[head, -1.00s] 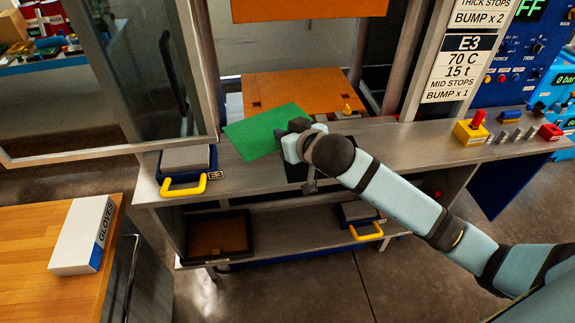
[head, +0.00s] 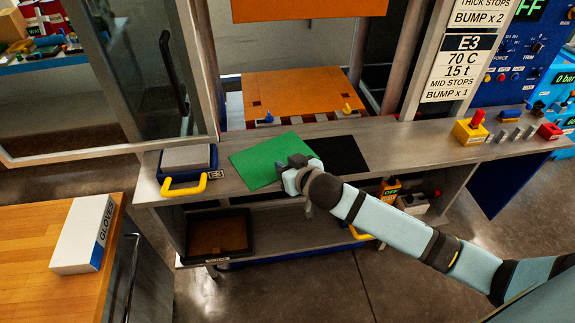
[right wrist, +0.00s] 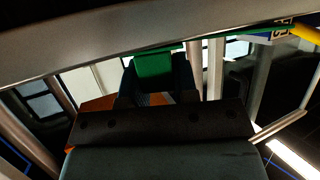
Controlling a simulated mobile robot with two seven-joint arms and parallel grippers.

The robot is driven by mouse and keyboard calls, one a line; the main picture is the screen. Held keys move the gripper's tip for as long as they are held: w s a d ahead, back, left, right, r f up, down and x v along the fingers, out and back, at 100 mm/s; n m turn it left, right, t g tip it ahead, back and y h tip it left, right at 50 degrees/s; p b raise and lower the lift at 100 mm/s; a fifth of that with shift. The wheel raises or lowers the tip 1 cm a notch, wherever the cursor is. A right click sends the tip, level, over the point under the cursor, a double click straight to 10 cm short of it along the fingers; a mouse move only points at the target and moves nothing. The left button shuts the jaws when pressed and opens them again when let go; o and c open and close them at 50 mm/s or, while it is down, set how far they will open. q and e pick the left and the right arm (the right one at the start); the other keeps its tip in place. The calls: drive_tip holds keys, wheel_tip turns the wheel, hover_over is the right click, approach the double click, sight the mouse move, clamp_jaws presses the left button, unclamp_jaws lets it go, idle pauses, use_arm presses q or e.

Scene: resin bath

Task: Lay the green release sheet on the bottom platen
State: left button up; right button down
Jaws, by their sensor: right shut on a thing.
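The green release sheet (head: 264,162) is flat and roughly level over the steel bench in front of the press. My right gripper (head: 293,166) is shut on its right edge. I cannot tell whether the sheet touches the bench. The orange bottom platen (head: 295,92) lies behind it inside the press, its top bare in the head view. In the right wrist view a green patch (right wrist: 154,63) shows, and my gripper body fills the lower part. My left gripper is not in view.
A black sheet (head: 338,155) lies on the bench right of the green sheet. A blue tray with a yellow handle (head: 184,183) stands at the left. An orange upper platen (head: 305,8) hangs above. Small yellow and blue pegs (head: 347,108) stand at the platen's front edge.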

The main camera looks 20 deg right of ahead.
drive_tip(key=shift+f, duration=0.15)
drive_tip(key=c, duration=0.9)
unclamp_jaws()
